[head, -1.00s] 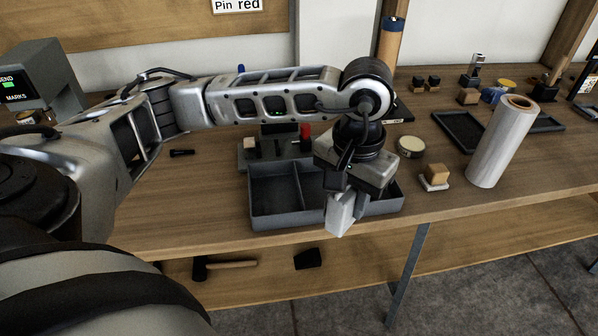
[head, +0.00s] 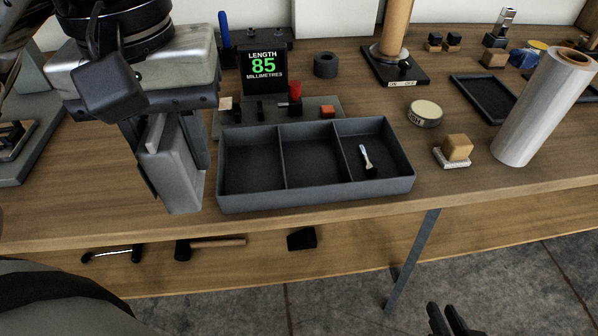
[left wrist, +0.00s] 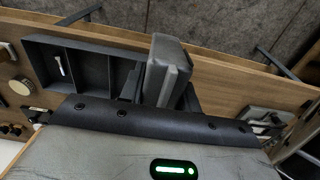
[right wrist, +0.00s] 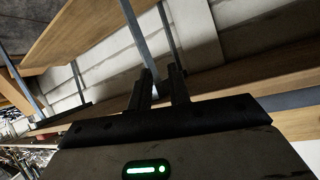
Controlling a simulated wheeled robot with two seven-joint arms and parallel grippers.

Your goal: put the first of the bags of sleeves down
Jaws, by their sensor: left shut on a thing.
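My left gripper (head: 172,160) is shut on a grey, slab-like bag (head: 178,178), held upright just left of the three-compartment tray. The bag also shows between the fingers in the left wrist view (left wrist: 165,62). I cannot tell whether its lower end touches the bench. The dark grey tray (head: 318,196) stands near the bench's front edge. Its left and middle compartments look empty; a small white-and-black piece (head: 367,162) lies in the right one. My right gripper (right wrist: 160,88) is open and empty, low in front of the bench; its fingers show at the head view's bottom edge (head: 453,322).
Behind the tray stand a display reading 85 millimetres (head: 264,70) and a grey fixture with a red knob (head: 295,90). To the right are a round tin (head: 425,113), a wooden block (head: 457,148) and a clear roll (head: 540,110). A hammer (head: 210,243) lies on the lower shelf.

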